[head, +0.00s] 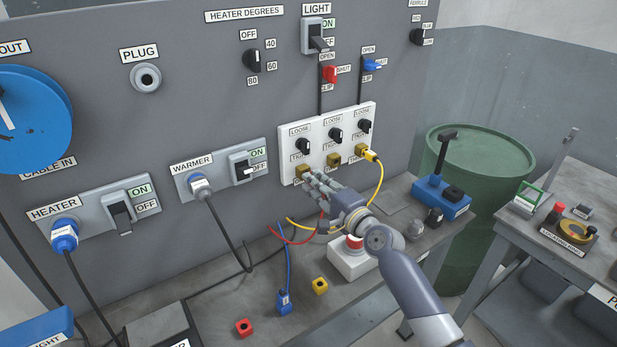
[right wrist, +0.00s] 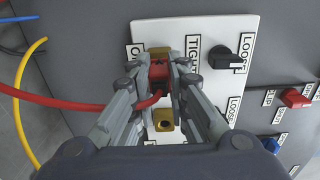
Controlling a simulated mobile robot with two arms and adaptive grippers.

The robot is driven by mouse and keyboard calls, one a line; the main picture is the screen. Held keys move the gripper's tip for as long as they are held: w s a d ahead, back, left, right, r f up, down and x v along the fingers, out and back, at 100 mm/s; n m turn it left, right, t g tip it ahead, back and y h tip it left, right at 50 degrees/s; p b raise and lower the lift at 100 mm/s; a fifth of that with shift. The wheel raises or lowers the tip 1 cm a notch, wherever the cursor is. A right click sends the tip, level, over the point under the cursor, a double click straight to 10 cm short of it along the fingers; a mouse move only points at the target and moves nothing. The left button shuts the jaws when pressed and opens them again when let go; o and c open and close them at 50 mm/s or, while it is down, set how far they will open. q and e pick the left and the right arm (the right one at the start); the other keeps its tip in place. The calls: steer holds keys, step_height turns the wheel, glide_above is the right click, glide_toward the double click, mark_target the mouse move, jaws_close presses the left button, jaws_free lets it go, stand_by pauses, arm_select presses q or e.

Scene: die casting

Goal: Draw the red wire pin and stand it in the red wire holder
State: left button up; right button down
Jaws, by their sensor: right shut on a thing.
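My right gripper (head: 318,184) is at the lower left of the white terminal panel (head: 352,127). In the right wrist view its fingers (right wrist: 162,84) are shut on the red wire pin (right wrist: 159,73), a red block with a red wire (right wrist: 70,104) leaving to the left. The pin is against the brass terminal (right wrist: 159,52) of the left-hand column; how deep it sits is hidden. The gripper hides the pin in the head view, where the red wire (head: 290,241) hangs below. The red wire holder (head: 244,327) is a small red block with an empty hole on the bench. My left gripper is not in view.
The blue wire pin (head: 284,299) stands on the bench, the yellow holder (head: 320,286) beside it is empty. The yellow wire pin (head: 369,154) is in the right terminal. A white box with a red button (head: 352,262) stands beneath my right arm.

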steer(key=shift+s+d, duration=0.2)
steer(key=shift+p+v, duration=0.7)
steer(key=shift+v, duration=0.75)
